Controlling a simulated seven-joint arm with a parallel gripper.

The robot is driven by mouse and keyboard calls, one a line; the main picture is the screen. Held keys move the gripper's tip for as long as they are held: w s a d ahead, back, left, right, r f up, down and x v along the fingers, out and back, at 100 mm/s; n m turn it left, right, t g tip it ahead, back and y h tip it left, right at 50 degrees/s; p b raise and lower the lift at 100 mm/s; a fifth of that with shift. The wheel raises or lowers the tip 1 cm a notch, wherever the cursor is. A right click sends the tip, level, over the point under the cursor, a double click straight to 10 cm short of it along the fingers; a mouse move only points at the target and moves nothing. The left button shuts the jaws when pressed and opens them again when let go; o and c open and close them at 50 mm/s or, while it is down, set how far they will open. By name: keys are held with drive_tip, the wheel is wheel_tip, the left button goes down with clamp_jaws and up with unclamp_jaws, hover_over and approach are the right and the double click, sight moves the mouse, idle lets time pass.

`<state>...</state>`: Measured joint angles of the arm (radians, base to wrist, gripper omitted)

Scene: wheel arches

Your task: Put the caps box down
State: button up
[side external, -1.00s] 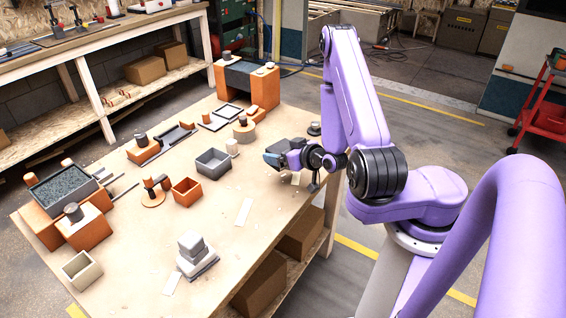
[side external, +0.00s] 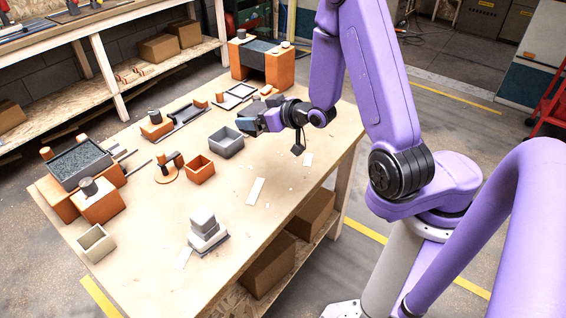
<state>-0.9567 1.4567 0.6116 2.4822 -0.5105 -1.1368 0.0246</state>
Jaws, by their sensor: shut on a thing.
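My gripper (side external: 257,121) is over the right rear part of the table, just right of the open grey box (side external: 226,142). It is shut on a small dark thing, which I take for the caps box. The jaws and wrist hide most of it, so its shape and contents are unclear. Whether it touches the tabletop or hangs just above it cannot be told from this view. A smaller open orange box (side external: 200,169) and a beige open box (side external: 95,243) stand farther left on the table.
Bare wooden tabletop (side external: 260,215) lies in front of the gripper, with pale strips on it. A stacked grey block (side external: 206,233) stands near the front edge. An orange stand (side external: 275,68) is behind the gripper.

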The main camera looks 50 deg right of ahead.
idle(0.3)
drive_tip(key=w+a, duration=0.3)
drive_tip(key=a, duration=0.4)
drive_tip(key=w+a, duration=0.3)
drive_tip(key=a, duration=0.3)
drive_tip(key=s+a+f, duration=0.1)
drive_tip(key=s+a, duration=0.1)
drive_tip(key=a, duration=0.6)
drive_tip(key=s+a+f, duration=0.1)
drive_tip(key=s+a, duration=0.1)
drive_tip(key=a, duration=0.5)
drive_tip(key=w+a+f, duration=0.2)
drive_tip(key=w, duration=0.1)
drive_tip(key=w+a+f, duration=0.2)
drive_tip(key=w+f, duration=0.1)
drive_tip(key=w, duration=0.1)
drive_tip(key=w+a+f, duration=0.3)
drive_tip(key=w, duration=0.1)
drive_tip(key=shift+w+f, duration=0.25)
drive_tip(key=shift+w+a+f, duration=0.25)
drive_tip(key=shift+w+f, duration=0.1)
drive_tip(key=shift+f, duration=1.6)
drive_tip(key=shift+f, duration=0.15)
